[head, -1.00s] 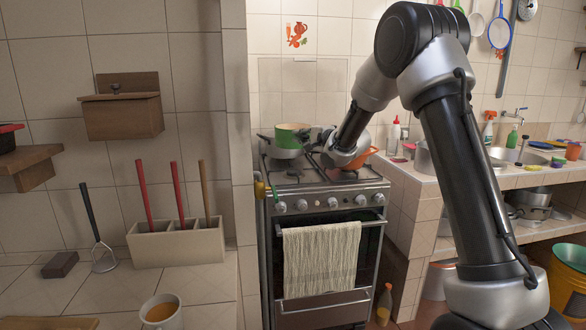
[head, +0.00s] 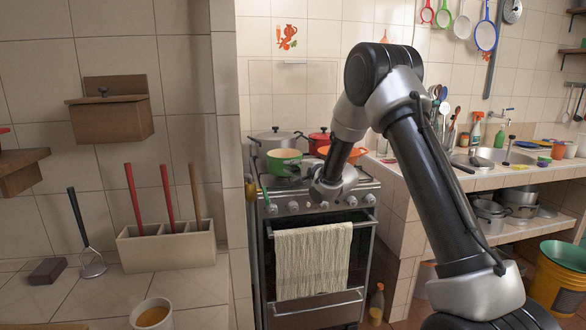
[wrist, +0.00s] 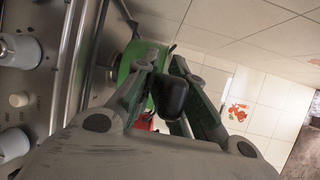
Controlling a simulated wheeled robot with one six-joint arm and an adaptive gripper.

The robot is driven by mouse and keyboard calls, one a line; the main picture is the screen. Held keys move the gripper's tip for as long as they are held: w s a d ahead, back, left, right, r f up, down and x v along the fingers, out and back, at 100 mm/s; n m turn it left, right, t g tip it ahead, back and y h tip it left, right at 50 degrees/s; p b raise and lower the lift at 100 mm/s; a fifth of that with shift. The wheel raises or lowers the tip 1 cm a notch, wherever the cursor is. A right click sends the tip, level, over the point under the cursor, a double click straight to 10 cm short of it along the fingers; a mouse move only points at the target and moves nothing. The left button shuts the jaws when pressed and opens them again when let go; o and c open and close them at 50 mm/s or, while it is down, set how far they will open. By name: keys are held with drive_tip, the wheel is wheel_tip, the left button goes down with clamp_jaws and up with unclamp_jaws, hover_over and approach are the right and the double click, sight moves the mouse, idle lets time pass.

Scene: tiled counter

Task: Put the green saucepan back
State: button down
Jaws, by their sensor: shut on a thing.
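The green saucepan (head: 284,163) is over the front-left part of the stove top in the head view, with its pale inside facing up. I cannot tell whether its base touches the stove. My gripper (wrist: 167,75) is shut on its dark handle (wrist: 173,97), which sits between the two fingers in the wrist view. Part of the saucepan's green side (wrist: 129,62) shows beyond the fingers there. In the head view my wrist hides the fingertips and most of the handle.
A lidded grey pot (head: 275,139) stands behind the saucepan on the stove (head: 318,250). A red pot (head: 319,139) and an orange pan (head: 345,153) are to its right. A towel (head: 312,262) hangs on the oven front. A tiled wall rises behind.

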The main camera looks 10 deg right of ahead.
drive_tip(key=c, duration=1.5)
unclamp_jaws()
drive_tip(key=s+d+r+n+g+h, duration=0.1)
drive_tip(key=s+d+r+n+h, duration=0.15)
drive_tip(key=s+d, duration=0.4)
drive_tip(key=s+d+r+n+g+h, duration=0.1)
drive_tip(key=s+d+r+g+h, duration=0.2)
drive_tip(key=s, duration=0.7)
drive_tip(key=s+d+r+n+h, duration=0.15)
drive_tip(key=s+d+r, duration=0.3)
drive_tip(key=s, duration=0.45)
drive_tip(key=s+n+g, duration=0.2)
drive_tip(key=s+n, duration=0.1)
drive_tip(key=s, duration=0.7)
drive_tip(key=s+f+n+g, duration=0.1)
drive_tip(key=s+n+g, duration=0.1)
drive_tip(key=s, duration=0.8)
drive_tip(key=s+f+n+g, duration=0.1)
drive_tip(key=s+n+g, duration=0.2)
drive_tip(key=s, duration=0.7)
drive_tip(key=shift+s+d+f+n, duration=0.1)
drive_tip(key=shift+d+n, duration=0.2)
drive_tip(key=shift+d, duration=0.1)
